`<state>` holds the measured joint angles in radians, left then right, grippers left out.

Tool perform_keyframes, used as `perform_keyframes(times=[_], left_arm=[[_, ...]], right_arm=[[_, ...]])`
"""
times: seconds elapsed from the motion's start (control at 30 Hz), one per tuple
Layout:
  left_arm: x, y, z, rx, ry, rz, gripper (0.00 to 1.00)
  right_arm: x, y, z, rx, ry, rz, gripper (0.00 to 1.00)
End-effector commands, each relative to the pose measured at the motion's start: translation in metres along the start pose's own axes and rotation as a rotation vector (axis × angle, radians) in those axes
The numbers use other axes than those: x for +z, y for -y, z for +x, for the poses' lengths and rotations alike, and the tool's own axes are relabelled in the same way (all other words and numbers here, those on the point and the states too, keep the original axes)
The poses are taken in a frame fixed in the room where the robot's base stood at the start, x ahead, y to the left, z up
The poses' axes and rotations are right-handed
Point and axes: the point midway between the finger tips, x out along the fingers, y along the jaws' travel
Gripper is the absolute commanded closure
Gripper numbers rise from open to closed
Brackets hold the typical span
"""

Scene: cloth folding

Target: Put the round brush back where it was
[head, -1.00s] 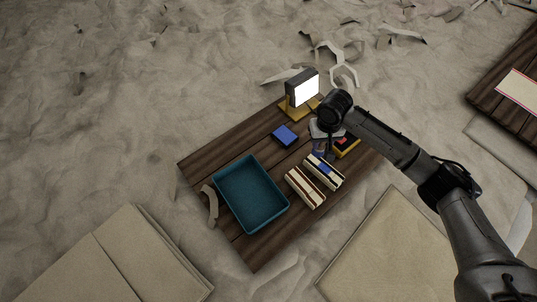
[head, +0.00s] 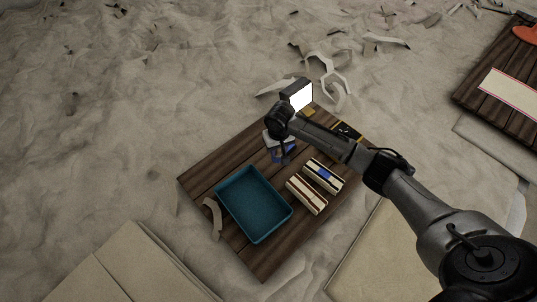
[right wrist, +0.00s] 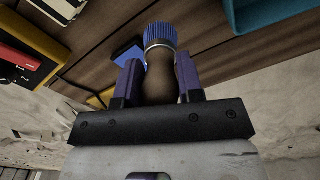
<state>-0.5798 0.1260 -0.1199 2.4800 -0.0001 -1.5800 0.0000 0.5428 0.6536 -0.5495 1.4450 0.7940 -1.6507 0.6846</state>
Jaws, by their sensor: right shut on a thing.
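The round brush (right wrist: 160,36) has blue bristles and a brown rounded handle. In the right wrist view, my right gripper (right wrist: 158,82) is shut on the handle, with the purple fingers on either side and the bristles pointing away from the palm. A flat blue block (right wrist: 127,52) lies on the wood beyond, partly hidden by the brush and a finger. In the head view, my right gripper (head: 283,150) is over the low table, between the lamp and the tray, and largely hides the blue block. The brush is hard to make out there. My left gripper is not in view.
A teal tray (head: 222,193) sits on the low wooden table (head: 265,262). Two striped blocks (head: 306,195) lie right of it. A lit lamp (head: 297,97) stands at the far corner. A black and yellow item (head: 348,130) lies at the right, partly behind my arm. Cushions surround the table.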

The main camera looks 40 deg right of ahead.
Motion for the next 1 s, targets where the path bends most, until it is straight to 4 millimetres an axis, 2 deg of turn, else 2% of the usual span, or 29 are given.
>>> perform_keyframes(times=[0.1, 0.3, 0.47, 0.57, 0.8, 1.0], left_arm=[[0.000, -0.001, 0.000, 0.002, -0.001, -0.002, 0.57], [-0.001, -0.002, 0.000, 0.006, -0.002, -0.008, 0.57], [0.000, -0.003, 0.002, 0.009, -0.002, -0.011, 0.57], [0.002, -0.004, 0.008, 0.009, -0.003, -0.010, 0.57], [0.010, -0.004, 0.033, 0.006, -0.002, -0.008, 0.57], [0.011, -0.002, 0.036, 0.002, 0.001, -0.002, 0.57]], right_arm=[[-0.012, 0.013, 0.009, -0.001, 0.000, 0.001, 0.89], [-0.021, 0.022, 0.018, 0.000, 0.000, -0.001, 0.89], [-0.022, 0.023, 0.023, 0.001, 0.000, -0.001, 0.89], [-0.021, 0.023, 0.032, 0.002, 0.000, -0.001, 0.89], [-0.021, 0.023, 0.059, 0.002, -0.001, -0.001, 0.89], [-0.021, 0.023, 0.059, 0.002, -0.001, 0.000, 0.89]])
